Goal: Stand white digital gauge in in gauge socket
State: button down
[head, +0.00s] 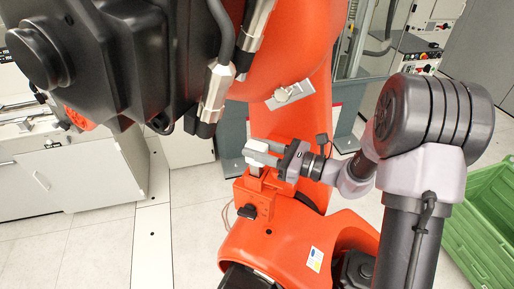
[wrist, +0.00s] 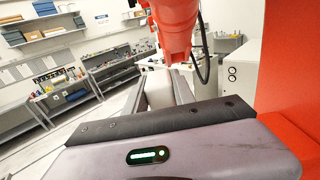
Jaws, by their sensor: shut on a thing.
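My gripper (head: 268,153) reaches in from the right in the head view, its pale fingers pointing left above an orange block. It is shut on the white digital gauge (head: 255,169), of which only a small pale part shows below the fingers. In the wrist view the two long fingers of my gripper (wrist: 167,80) run forward with a pale surface between them. The orange block (head: 257,189), which looks like the gauge socket, is right under the gauge. I cannot tell whether the gauge is inside it or just above it.
A large orange robot arm with a black motor housing (head: 110,50) fills the upper left and centre. A green crate (head: 485,215) stands at the right. A grey-white machine (head: 70,170) is at the left. Workbenches (wrist: 110,75) line the wall in the wrist view.

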jog(key=shift+f, duration=0.2)
jog(key=shift+f+b, duration=1.1)
jog(key=shift+b, duration=0.1)
jog(key=c, duration=1)
grip_release()
jog(key=shift+o, duration=0.2)
jog(key=b+v, duration=0.3)
jog(key=v, duration=1.4)
jog(key=shift+d, duration=0.2)
